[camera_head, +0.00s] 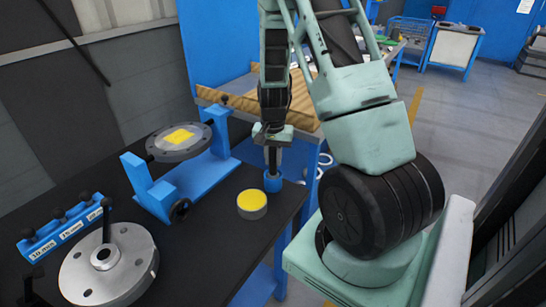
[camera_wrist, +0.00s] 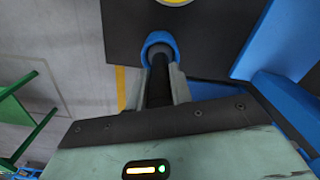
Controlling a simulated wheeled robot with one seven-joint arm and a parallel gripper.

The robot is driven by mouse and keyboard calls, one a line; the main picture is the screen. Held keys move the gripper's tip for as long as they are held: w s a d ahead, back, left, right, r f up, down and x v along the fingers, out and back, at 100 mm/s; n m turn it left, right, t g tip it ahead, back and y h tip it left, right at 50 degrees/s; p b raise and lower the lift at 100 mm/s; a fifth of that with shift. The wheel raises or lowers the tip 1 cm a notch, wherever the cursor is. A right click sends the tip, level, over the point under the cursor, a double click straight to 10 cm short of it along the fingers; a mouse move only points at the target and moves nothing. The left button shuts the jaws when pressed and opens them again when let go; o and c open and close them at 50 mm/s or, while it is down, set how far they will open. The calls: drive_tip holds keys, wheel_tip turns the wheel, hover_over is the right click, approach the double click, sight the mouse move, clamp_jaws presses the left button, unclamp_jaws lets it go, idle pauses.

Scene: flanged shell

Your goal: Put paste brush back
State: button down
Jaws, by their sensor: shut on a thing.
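My gripper (camera_head: 272,140) points down near the far right corner of the black table. It is shut on the dark handle of the paste brush (camera_wrist: 159,85). A blue cup-like holder (camera_head: 273,183) is directly below the fingers; in the wrist view the blue holder (camera_wrist: 160,40) shows around the brush's lower end. The bristles are hidden, and I cannot tell whether the brush rests on the bottom. A round tin with a yellow top (camera_head: 252,204) stands beside the holder, nearer the camera.
A blue stand (camera_head: 160,195) carries a grey flanged disc (camera_head: 180,142) with a yellow patch. A large grey flange (camera_head: 108,268) lies at the front left, beside a blue rack (camera_head: 65,228) with black knobs. The black table (camera_head: 205,255) is clear at front right.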

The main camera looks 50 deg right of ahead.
drive_tip(key=shift+f, duration=0.2)
drive_tip(key=c, duration=1.3)
unclamp_jaws()
drive_tip(key=shift+o, duration=0.2)
drive_tip(key=shift+r, duration=0.2)
wheel_tip(320, 180, up, 12)
drive_tip(key=shift+r+b, duration=0.1)
drive_tip(key=shift+b, duration=0.35)
drive_tip(key=a+r+n+y, duration=0.15)
drive_tip(key=a+n, duration=0.75)
drive_tip(key=a, duration=1.6)
drive_tip(key=s+a+r+n, duration=0.1)
drive_tip(key=s+a+n, duration=1)
drive_tip(key=s+a, duration=0.4)
drive_tip(key=shift+s+a+r+h, duration=0.25)
drive_tip(key=shift+s+r+h, duration=0.2)
drive_tip(key=shift+s, duration=0.55)
